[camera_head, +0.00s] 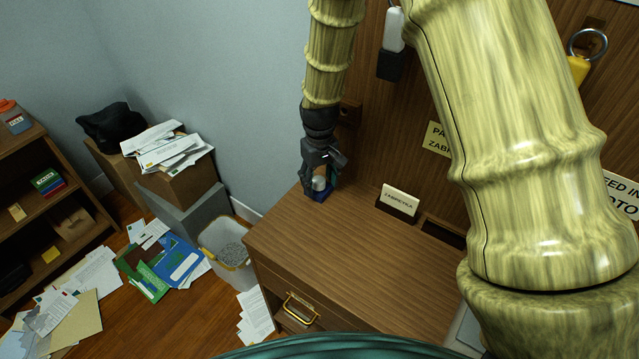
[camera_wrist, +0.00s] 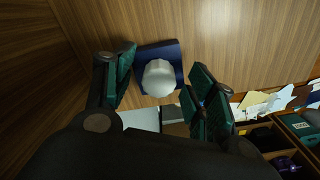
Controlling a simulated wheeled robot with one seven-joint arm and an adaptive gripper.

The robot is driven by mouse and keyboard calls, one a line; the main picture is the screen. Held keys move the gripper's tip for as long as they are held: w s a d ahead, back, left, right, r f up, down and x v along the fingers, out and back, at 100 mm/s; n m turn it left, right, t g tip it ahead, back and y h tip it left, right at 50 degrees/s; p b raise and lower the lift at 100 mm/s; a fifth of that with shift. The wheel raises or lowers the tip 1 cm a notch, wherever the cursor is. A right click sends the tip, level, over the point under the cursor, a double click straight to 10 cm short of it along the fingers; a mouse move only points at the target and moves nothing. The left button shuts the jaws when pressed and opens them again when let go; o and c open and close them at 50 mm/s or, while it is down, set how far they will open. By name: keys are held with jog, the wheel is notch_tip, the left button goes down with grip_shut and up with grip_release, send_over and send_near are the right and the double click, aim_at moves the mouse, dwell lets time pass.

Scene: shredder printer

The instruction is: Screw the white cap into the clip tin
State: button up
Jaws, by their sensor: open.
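The white cap (camera_wrist: 159,78) sits on the dark blue clip tin (camera_wrist: 172,50) in the wrist view. I cannot tell whether it is threaded in or only resting there. In the head view the cap (camera_head: 319,184) and the tin (camera_head: 318,195) are at the back left of the wooden cabinet top, close to the panel. My gripper (camera_wrist: 160,88) is open, with one green-padded finger on each side of the cap and a visible gap to each. In the head view my gripper (camera_head: 320,172) is just above the cap and hides part of it.
A cream sign (camera_head: 399,202) stands on the cabinet top (camera_head: 330,245) to the right, against the wooden panel. The front of the top is clear. A bin of shreds (camera_head: 230,250) and scattered papers (camera_head: 180,265) lie on the floor at left.

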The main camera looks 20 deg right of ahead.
aim_at(318, 179)
jog(key=shift+w, duration=0.4)
jog(key=shift+w+r+p, duration=0.15)
jog(key=shift+r+p, duration=0.05)
jog(key=shift+p, duration=0.25)
jog(key=shift+s+r+p, duration=0.2)
jog(key=shift+r+p, duration=0.1)
jog(key=shift+r, duration=0.2)
jog(key=shift+s+r+p, duration=0.2)
jog(key=shift+r+p, duration=0.05)
jog(key=shift+r, duration=0.55)
jog(key=shift+w+r+p, duration=0.2)
jog(key=shift+r+p, duration=0.25)
jog(key=shift+p, duration=0.25)
jog(key=shift+s+r+p, duration=0.1)
jog(key=shift+r+p, duration=0.4)
jog(key=shift+r, duration=0.3)
